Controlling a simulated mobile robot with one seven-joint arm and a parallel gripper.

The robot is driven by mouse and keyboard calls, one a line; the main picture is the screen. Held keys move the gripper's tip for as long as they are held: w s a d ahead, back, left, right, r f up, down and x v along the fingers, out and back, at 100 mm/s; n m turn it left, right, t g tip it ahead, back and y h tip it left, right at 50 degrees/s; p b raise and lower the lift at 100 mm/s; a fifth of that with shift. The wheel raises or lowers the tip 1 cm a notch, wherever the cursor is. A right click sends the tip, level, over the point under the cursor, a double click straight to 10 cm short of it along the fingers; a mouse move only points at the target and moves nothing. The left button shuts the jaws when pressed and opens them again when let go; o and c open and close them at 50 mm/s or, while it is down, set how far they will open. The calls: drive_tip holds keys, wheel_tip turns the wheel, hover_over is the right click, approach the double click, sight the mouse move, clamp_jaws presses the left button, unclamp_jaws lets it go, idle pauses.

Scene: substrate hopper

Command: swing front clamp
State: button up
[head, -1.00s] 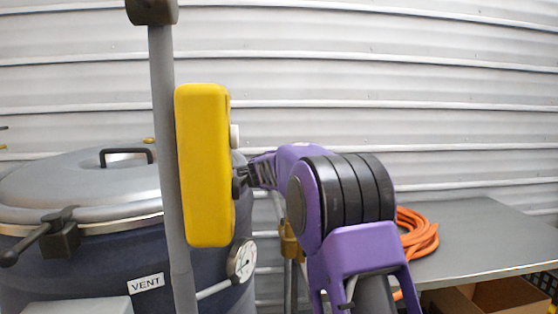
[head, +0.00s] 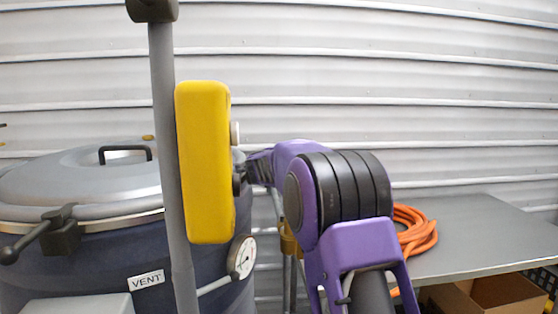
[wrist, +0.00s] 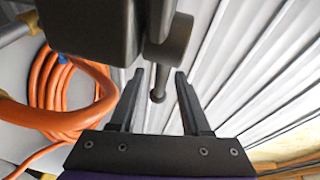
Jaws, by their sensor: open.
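In the wrist view, a dark clamp lever (wrist: 161,72) with a ball end hangs down from a grey round pivot beside a dark block (wrist: 92,28). My gripper (wrist: 156,76) is open, with the ball end in the gap between its fingers and no clear contact. In the head view, my gripper is mostly hidden at the right of the yellow box. Another view of a clamp (head: 60,234), its handle pointing to the lower left, is at the front left of the grey-lidded vessel (head: 90,250). I cannot tell whether both views show the same clamp.
A grey post (head: 168,150) and a yellow box (head: 205,160) stand in front of the vessel. A gauge (head: 242,257) is on the vessel's right. A grey table (head: 475,235) holds a coiled orange hose (head: 415,232), also seen in the wrist view (wrist: 40,105). A corrugated wall is behind.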

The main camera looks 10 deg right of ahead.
drive_tip(key=b+v, duration=0.1)
drive_tip(key=v, duration=1.1)
